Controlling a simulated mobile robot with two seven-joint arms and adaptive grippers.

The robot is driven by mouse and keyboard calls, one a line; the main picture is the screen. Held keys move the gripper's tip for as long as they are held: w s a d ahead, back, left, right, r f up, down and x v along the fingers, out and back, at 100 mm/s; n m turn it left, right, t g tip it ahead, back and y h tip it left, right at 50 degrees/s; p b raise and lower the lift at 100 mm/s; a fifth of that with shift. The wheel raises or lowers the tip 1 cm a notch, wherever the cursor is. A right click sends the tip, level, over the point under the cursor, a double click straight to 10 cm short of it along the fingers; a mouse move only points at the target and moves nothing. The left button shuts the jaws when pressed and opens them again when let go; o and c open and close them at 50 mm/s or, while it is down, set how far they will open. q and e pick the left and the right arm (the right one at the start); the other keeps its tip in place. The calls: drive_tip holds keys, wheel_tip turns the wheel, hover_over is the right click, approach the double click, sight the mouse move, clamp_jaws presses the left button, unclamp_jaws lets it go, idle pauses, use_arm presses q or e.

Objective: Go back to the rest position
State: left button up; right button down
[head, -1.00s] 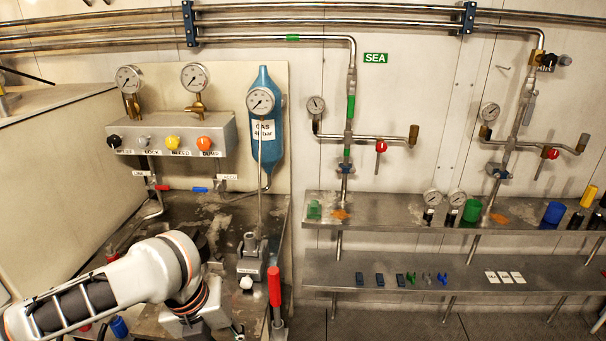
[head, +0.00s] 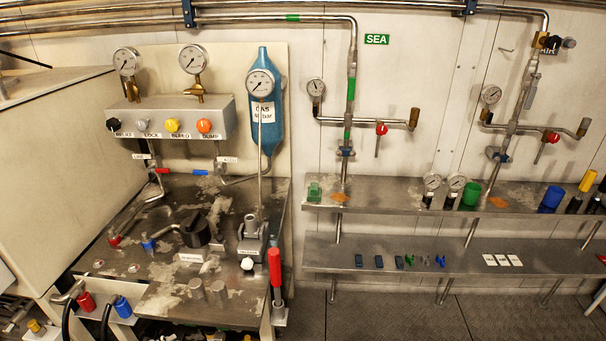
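Neither of my grippers shows in the head view, and no part of my arms is clearly seen. The steel bench (head: 160,300) at the left stands uncovered. A red-gripped lever (head: 275,268) stands at the bench's right edge.
A valve panel (head: 172,118) with coloured knobs and a blue gas bottle (head: 265,130) are behind the bench. An upper shelf (head: 400,194) and a lower shelf (head: 345,257) hold small parts at the right. The floor (head: 400,318) below them looks clear.

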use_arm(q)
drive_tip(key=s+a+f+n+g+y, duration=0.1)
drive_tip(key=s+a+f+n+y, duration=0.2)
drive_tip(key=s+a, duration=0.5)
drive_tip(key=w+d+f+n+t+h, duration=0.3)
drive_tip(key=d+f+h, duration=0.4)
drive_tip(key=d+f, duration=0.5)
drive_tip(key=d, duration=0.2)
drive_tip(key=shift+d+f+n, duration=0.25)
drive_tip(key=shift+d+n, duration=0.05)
